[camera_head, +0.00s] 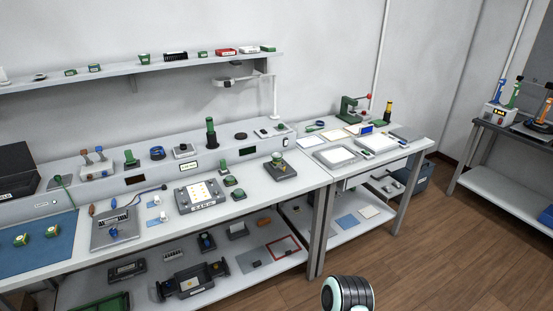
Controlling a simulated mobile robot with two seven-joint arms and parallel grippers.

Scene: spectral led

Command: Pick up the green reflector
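Several green items stand on the workbench, and I cannot tell which one is the green reflector. Two small green-sided pieces (230,181) and (238,195) lie right of a grey plate with a white panel (201,194). Two green-and-white blocks (21,240) and (52,231) sit on the blue mat (40,258) at the left. A dark green cylinder (211,132) stands upright on the raised rear ledge. Neither gripper is in view; only a rounded black and teal part of my arm shows at the bottom.
The workbench (262,213) is crowded with small devices. A wall shelf (130,75) holds more green boxes. A lower shelf (150,294) carries trays and parts. A side table (415,146) adjoins at the right, and another table (507,140) stands far right. The wooden floor (440,250) between is clear.

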